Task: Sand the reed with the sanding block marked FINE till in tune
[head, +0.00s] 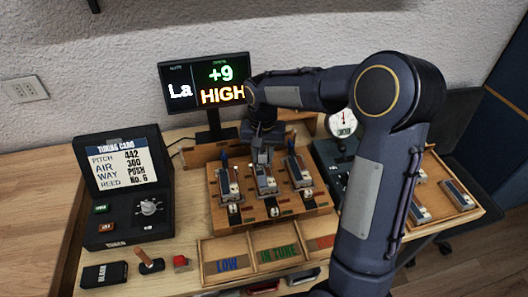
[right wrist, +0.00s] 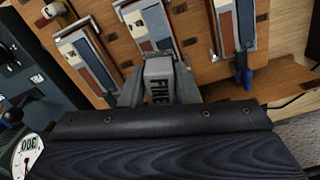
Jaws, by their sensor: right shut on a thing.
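Three reed plates, left (head: 229,187), middle (head: 266,184) and right (head: 299,172), lie on a wooden board (head: 222,222). My right gripper (head: 265,150) is over the middle plate. In the right wrist view it is shut on the grey sanding block marked FINE (right wrist: 159,88). The block is at the end of the middle plate (right wrist: 152,30); I cannot tell whether it touches the reed. The tuner screen (head: 208,84) reads La, +9, HIGH. The tuning card (head: 122,165) reads pitch 442, air 300, way push, reed No. 6. My left gripper is not in view.
A tray (head: 204,272) in front has compartments LOW and IN TUNE; my arm partly covers a third. A dial gauge (head: 341,122) stands right of the board; it reads 300 in the wrist view (right wrist: 27,155). More blocks (head: 457,194) lie at right.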

